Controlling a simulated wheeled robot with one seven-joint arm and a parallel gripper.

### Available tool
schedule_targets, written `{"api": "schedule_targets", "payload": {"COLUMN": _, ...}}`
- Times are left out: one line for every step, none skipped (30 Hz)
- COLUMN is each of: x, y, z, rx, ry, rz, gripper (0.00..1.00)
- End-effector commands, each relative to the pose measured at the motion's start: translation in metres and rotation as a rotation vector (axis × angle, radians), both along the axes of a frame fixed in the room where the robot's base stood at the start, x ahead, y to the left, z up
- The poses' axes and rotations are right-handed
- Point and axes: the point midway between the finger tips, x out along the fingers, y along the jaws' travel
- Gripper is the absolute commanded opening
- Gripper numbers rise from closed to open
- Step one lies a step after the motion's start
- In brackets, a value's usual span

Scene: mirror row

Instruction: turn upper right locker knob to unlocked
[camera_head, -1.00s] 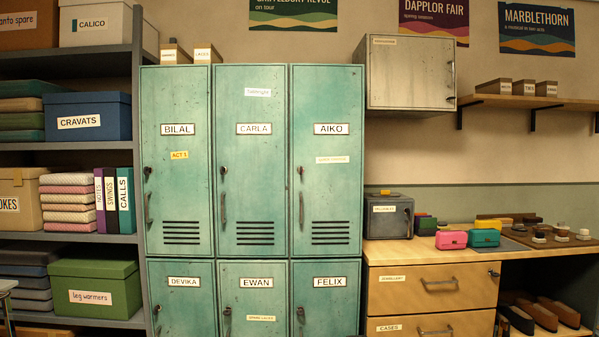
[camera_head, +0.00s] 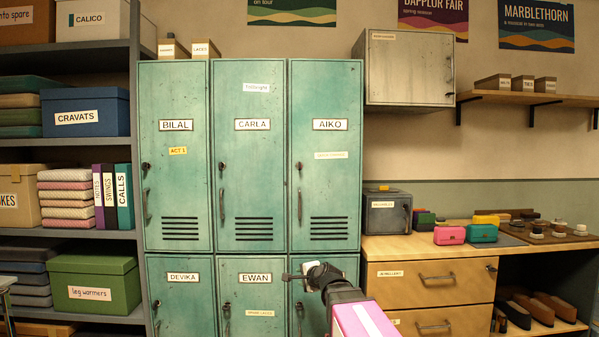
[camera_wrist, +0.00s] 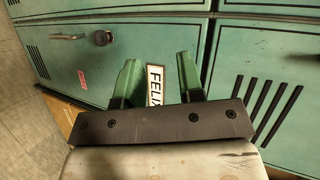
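The upper right locker, labelled AIKO (camera_head: 330,124), is a shut green door. Its small dark knob (camera_head: 299,167) is on the left edge, above a vertical handle (camera_head: 300,204); its turn position is too small to tell. My gripper (camera_head: 288,277) is low, in front of the FELIX locker top, below the AIKO knob and apart from it. In the wrist view my gripper (camera_wrist: 157,75) has two green fingers spread apart with nothing between them; the FELIX label (camera_wrist: 155,85) shows behind the gap. The AIKO knob is not seen in the wrist view.
The FELIX knob (camera_wrist: 103,38) and handle (camera_wrist: 68,37) show in the wrist view. The CARLA knob (camera_head: 222,166) is left of AIKO's. A grey wall cabinet (camera_head: 410,70) and wooden drawers (camera_head: 429,283) stand to the right. Space before the AIKO door is clear.

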Motion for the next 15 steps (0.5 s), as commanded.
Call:
{"api": "schedule_targets", "payload": {"x": 0.009, "y": 0.008, "z": 0.031, "rx": 0.111, "ry": -0.04, "rz": -0.042, "gripper": 0.35}}
{"api": "schedule_targets", "payload": {"x": 0.013, "y": 0.012, "z": 0.048, "rx": 0.182, "ry": -0.06, "rz": -0.07, "gripper": 0.35}}
{"api": "schedule_targets", "payload": {"x": 0.018, "y": 0.015, "z": 0.071, "rx": 0.278, "ry": -0.086, "rz": -0.104, "gripper": 0.35}}
{"api": "schedule_targets", "payload": {"x": 0.021, "y": 0.017, "z": 0.088, "rx": 0.352, "ry": -0.104, "rz": -0.127, "gripper": 0.35}}
{"api": "schedule_targets", "payload": {"x": 0.023, "y": 0.02, "z": 0.105, "rx": 0.425, "ry": -0.121, "rz": -0.149, "gripper": 0.35}}
{"api": "schedule_targets", "payload": {"x": 0.025, "y": 0.022, "z": 0.128, "rx": 0.527, "ry": -0.141, "rz": -0.176, "gripper": 0.35}}
{"api": "schedule_targets", "payload": {"x": 0.027, "y": 0.024, "z": 0.145, "rx": 0.603, "ry": -0.157, "rz": -0.194, "gripper": 0.35}}
{"api": "schedule_targets", "payload": {"x": 0.028, "y": 0.024, "z": 0.161, "rx": 0.679, "ry": -0.17, "rz": -0.212, "gripper": 0.35}}
{"api": "schedule_targets", "payload": {"x": 0.028, "y": 0.025, "z": 0.183, "rx": 0.783, "ry": -0.187, "rz": -0.233, "gripper": 0.35}}
{"api": "schedule_targets", "payload": {"x": 0.028, "y": 0.025, "z": 0.199, "rx": 0.861, "ry": -0.198, "rz": -0.247, "gripper": 0.35}}
{"api": "schedule_targets", "payload": {"x": 0.028, "y": 0.026, "z": 0.215, "rx": 0.941, "ry": -0.208, "rz": -0.26, "gripper": 0.35}}
{"api": "schedule_targets", "payload": {"x": 0.027, "y": 0.025, "z": 0.235, "rx": 1.045, "ry": -0.22, "rz": -0.276, "gripper": 0.35}}
{"api": "schedule_targets", "payload": {"x": 0.026, "y": 0.024, "z": 0.25, "rx": 1.122, "ry": -0.227, "rz": -0.286, "gripper": 0.35}}
{"api": "schedule_targets", "payload": {"x": 0.024, "y": 0.023, "z": 0.263, "rx": 1.197, "ry": -0.233, "rz": -0.296, "gripper": 0.35}}
{"api": "schedule_targets", "payload": {"x": 0.022, "y": 0.021, "z": 0.279, "rx": 1.29, "ry": -0.24, "rz": -0.305, "gripper": 0.35}}
